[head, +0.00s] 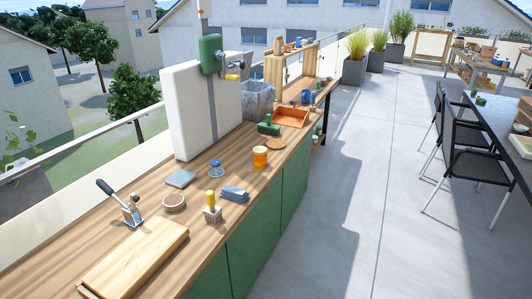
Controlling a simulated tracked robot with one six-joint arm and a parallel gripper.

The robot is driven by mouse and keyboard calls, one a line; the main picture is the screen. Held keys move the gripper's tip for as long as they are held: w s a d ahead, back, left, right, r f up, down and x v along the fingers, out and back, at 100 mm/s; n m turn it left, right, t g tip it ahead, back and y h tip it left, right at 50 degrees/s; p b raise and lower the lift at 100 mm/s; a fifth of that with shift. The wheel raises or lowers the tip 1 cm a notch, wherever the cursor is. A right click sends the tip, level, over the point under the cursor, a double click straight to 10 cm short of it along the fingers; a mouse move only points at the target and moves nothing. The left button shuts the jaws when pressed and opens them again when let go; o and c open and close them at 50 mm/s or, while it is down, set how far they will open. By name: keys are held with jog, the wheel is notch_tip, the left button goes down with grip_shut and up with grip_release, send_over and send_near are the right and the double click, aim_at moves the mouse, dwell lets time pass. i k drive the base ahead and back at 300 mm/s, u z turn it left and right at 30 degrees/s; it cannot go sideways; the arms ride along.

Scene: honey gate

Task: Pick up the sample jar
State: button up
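A small amber-orange jar (260,157), which looks like the sample jar, stands upright on the wooden counter (140,243) near its front edge. Nothing holds it. A flat round orange-brown disc (275,143) lies just behind it to the right. My gripper is not in the head view, so its state and distance from the jar are hidden.
A tall white block (188,115) with a green fitting (211,54) stands behind the jar. Paved floor (350,220) is clear to the right.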

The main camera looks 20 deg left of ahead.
aim_at(259, 155)
jog(key=i, duration=2.85)
jog(key=u, duration=2.3)
